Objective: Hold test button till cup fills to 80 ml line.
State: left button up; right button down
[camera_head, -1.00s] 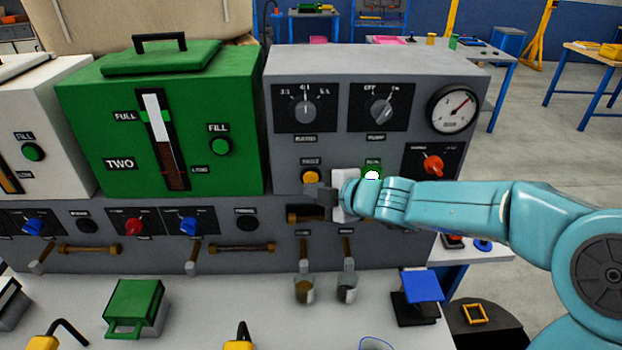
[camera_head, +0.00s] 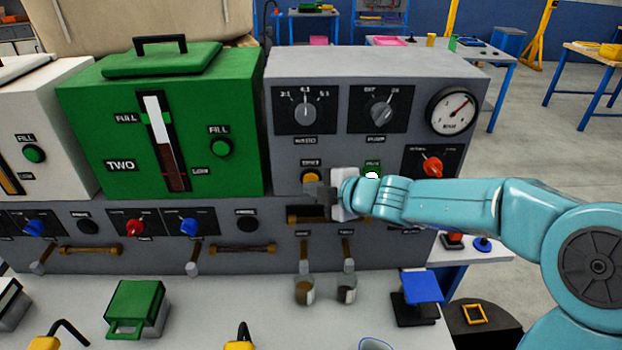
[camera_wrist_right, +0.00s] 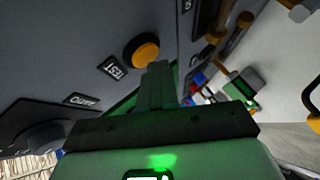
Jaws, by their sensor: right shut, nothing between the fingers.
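The orange test button (camera_head: 311,177) is on the grey panel, under its label. It also shows in the right wrist view (camera_wrist_right: 141,50), beside the TEST label (camera_wrist_right: 112,67). My right gripper (camera_head: 320,191) is shut and empty, with its fingertips just at the button's lower edge. In the right wrist view the shut fingers (camera_wrist_right: 158,68) overlap the button's rim; I cannot tell whether they touch or press it. Two small cups stand under the spouts, a left one (camera_head: 304,290) with brownish content and a right one (camera_head: 347,289). I cannot read their lines or levels. My left gripper is out of view.
A green tank (camera_head: 100,120) marked TWO stands left of the panel. A dial gauge (camera_head: 452,111) and a red knob (camera_head: 432,166) are at the panel's right. A green box (camera_head: 135,306) and a blue-topped stand (camera_head: 422,286) are on the bench. Spouts project above the cups.

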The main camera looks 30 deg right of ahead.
jog(key=shift+w+d, duration=0.2)
jog(key=shift+w, duration=0.15)
dwell(0.7)
jog(key=shift+s+a, duration=0.1)
jog(key=shift+s, duration=0.05)
dwell(0.6)
jog(key=shift+s+a, duration=0.3)
jog(key=shift+s, duration=0.3)
jog(key=s, duration=0.1)
jog(key=s+a+b, duration=0.1)
jog(key=s, duration=0.1)
jog(key=s+a+b, duration=0.1)
jog(key=shift+s+a, duration=0.1)
jog(key=shift+s, duration=0.15)
dwell(0.6)
